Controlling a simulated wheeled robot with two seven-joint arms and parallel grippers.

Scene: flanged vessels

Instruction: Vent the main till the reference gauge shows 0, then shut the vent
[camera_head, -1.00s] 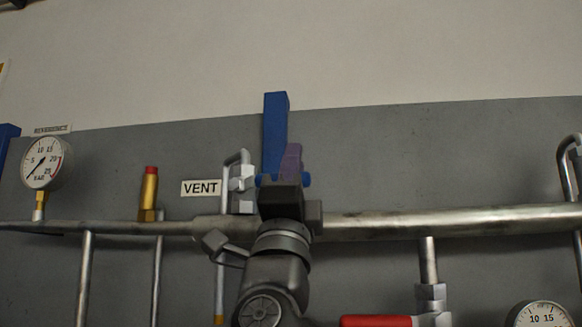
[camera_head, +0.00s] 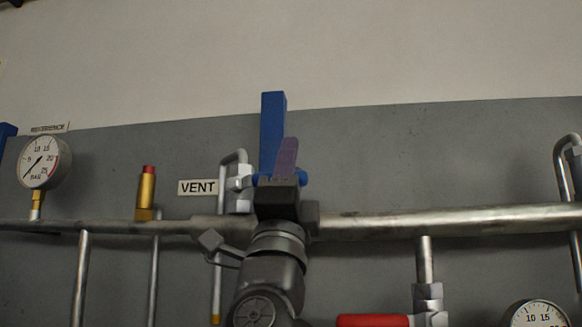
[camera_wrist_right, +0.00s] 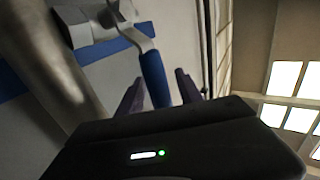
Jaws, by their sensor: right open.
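The reference gauge (camera_head: 44,162) is at the left of the head view. Its needle points down and to the left, near the low end of the scale. The vent valve's blue lever (camera_head: 272,130) stands upright, right of the VENT label (camera_head: 198,187). My right gripper (camera_head: 284,160) is in front of the lever's lower part, which it partly hides. In the right wrist view the blue lever (camera_wrist_right: 154,76) lies between the two purple fingers, with gaps beside it, so the gripper is open around it. My left gripper is not in view.
A steel main pipe (camera_head: 420,221) runs across the grey panel behind my right arm. A brass fitting with a red top (camera_head: 146,190) stands on it at left. A red lever (camera_head: 372,321) and a second gauge (camera_head: 538,315) are at lower right.

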